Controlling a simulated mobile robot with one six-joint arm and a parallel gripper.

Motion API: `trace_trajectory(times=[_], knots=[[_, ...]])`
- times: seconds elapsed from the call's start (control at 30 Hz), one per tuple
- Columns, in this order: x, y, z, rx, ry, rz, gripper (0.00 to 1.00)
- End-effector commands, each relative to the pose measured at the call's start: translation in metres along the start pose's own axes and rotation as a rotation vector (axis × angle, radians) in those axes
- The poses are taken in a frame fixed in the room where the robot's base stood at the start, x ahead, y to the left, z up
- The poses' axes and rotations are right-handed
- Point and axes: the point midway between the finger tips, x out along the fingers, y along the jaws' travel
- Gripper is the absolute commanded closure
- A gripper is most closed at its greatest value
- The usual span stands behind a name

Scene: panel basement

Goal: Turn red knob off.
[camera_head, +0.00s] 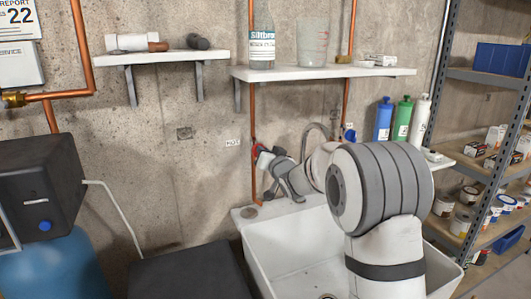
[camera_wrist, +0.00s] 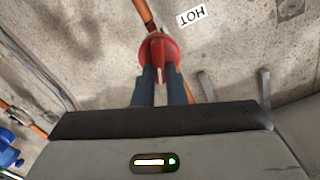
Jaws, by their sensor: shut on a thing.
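The red knob (camera_head: 256,151) sits on the copper pipe beside the HOT label, above the sink's back left corner. In the wrist view the red knob (camera_wrist: 157,50) has a raised grip bar. My gripper (camera_head: 262,157) reaches in from the right at the knob. In the wrist view the two fingers of my gripper (camera_wrist: 161,78) are shut on the knob's grip bar, one on each side. Part of the knob is hidden behind the fingers.
A white sink (camera_head: 290,245) stands below my arm. Shelves (camera_head: 322,72) hang above, holding a bottle and a clear container. A blue knob (camera_head: 350,135) is right of the faucet. A metal rack (camera_head: 480,140) stands at right, a dark box (camera_head: 40,190) at left.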

Motion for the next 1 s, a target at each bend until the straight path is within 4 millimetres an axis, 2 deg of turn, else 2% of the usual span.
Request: trace_trajectory(times=[1.0], knots=[[0.0001, 0.0093, 0.0019, 0.944, 0.004, -0.001, 1.0]])
